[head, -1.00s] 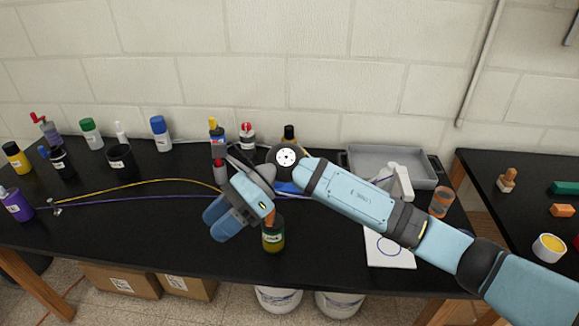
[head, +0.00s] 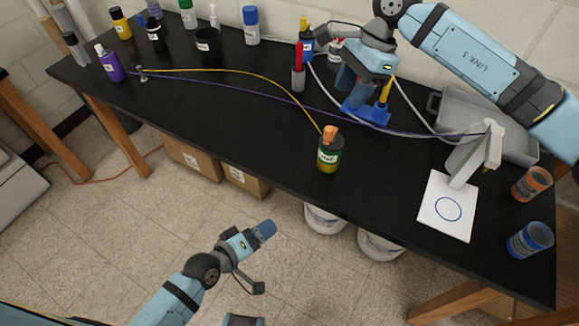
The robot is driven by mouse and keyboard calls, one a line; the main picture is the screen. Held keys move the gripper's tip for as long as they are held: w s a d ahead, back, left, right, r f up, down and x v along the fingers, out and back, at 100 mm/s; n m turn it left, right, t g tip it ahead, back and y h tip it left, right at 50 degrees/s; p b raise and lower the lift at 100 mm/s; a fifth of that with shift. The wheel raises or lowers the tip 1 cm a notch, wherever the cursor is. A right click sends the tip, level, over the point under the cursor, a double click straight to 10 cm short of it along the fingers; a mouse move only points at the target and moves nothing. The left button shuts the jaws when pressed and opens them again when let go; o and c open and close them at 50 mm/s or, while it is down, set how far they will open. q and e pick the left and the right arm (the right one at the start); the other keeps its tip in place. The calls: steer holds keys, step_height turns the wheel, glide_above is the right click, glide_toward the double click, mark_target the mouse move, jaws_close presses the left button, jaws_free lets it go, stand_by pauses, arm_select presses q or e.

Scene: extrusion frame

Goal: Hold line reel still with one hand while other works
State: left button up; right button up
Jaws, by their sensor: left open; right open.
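No part is clearly a line reel. A yellow line (head: 250,72) runs from a small metal post (head: 143,75) to a dark bottle (head: 330,155) with an orange top. A purple line (head: 250,87) runs from the post to a white upright stand (head: 480,150) at the right. My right gripper (head: 358,90) is open, pointing down at a blue base (head: 372,113) with a yellow upright (head: 385,90); I cannot tell if it touches. My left gripper (head: 262,258) is open and empty, over the floor in front of the bench, apart from everything on it.
Several bottles, including a purple one (head: 110,66) and a blue-capped one (head: 251,26), stand along the back. A grey tray (head: 520,135), a white card (head: 436,218) and two jars, orange (head: 532,184) and blue (head: 530,240), are at the right. The middle front of the black bench (head: 240,130) is clear.

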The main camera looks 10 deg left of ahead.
mark_target(331, 152)
arm_select(q)
steer(key=w+d+r+n+h, duration=0.1)
steer(key=w+r+n, duration=0.1)
steer(key=n, duration=0.4)
steer(key=w+d+r+n+h, duration=0.2)
steer(key=w+r+n, duration=0.1)
steer(key=w+n, duration=0.2)
steer(key=w+d+r+n+t+h, duration=0.1)
steer(key=w+r+n+h, duration=0.1)
steer(key=n, duration=0.5)
steer(key=shift+w+d+r, duration=0.2)
steer(key=shift+w+r, duration=0.5)
steer(key=shift+r, duration=0.05)
steer(key=w+d+n, duration=0.1)
steer(key=w+d, duration=0.5)
steer(key=w, duration=0.1)
steer(key=w+d+r+n, duration=0.1)
steer(key=w+d, duration=0.2)
steer(key=d, duration=0.1)
steer(key=shift+w+n+h, duration=0.3)
steer(key=c, duration=1.1)
